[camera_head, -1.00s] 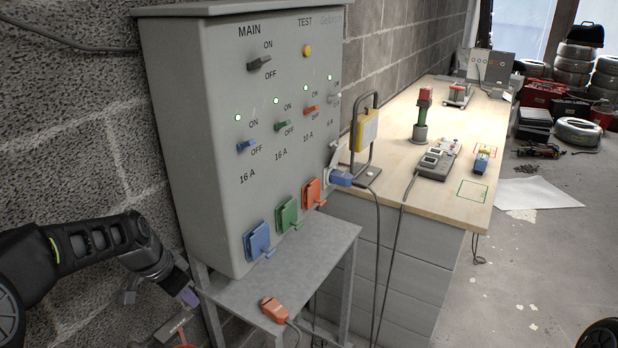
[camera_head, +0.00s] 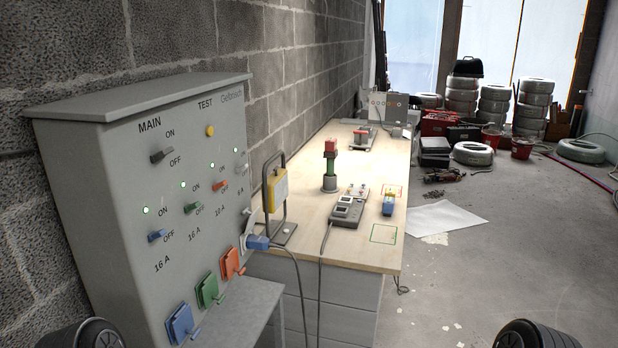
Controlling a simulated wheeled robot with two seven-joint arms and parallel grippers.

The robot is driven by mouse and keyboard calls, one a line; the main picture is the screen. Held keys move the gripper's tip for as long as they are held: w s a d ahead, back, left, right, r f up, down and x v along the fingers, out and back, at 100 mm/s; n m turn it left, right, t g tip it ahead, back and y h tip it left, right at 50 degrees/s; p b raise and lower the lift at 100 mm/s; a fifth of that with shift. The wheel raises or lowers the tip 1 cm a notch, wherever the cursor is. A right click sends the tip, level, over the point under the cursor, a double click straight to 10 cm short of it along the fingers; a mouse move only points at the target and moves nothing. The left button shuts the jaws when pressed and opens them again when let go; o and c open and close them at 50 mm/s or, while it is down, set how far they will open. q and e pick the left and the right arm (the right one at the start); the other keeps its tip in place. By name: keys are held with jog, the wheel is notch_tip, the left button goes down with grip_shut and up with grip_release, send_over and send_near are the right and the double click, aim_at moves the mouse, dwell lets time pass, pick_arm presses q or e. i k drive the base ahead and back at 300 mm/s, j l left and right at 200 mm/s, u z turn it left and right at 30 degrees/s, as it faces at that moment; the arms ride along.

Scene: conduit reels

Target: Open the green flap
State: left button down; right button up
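The green flap (camera_head: 208,290) is on the lower front of the grey distribution box (camera_head: 90,200), between the blue flap (camera_head: 180,322) and the orange flap (camera_head: 231,262). It looks shut, lying against the box face, with a small green tab at its lower right. Neither of my grippers is in view; only dark rounded parts of my arms show at the bottom left and bottom right edges.
A blue plug (camera_head: 257,242) with a cable sits at the box's right side. A yellow work lamp (camera_head: 279,190) on a stand is behind it on the wooden workbench (camera_head: 345,255). A grey metal stand (camera_head: 245,312) is below the flaps. Open floor lies right.

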aim_at(210, 288)
jog(key=u, duration=0.45)
jog(key=i+l+u, duration=0.1)
jog(key=l+u, duration=0.15)
jog(key=u, duration=0.15)
jog(key=i+l+u, duration=0.1)
jog(key=l+u, duration=0.15)
jog(key=u, duration=0.15)
jog(key=l+u, duration=0.25)
jog(key=u, duration=0.15)
jog(key=l+u, duration=0.5)
jog(key=l, duration=0.45)
jog(key=k+l+u, duration=0.1)
jog(key=l, duration=0.5)
jog(key=k+l+u, duration=0.1)
jog(key=l, duration=0.45)
jog(key=k+l+u, duration=0.1)
jog(key=l, duration=0.45)
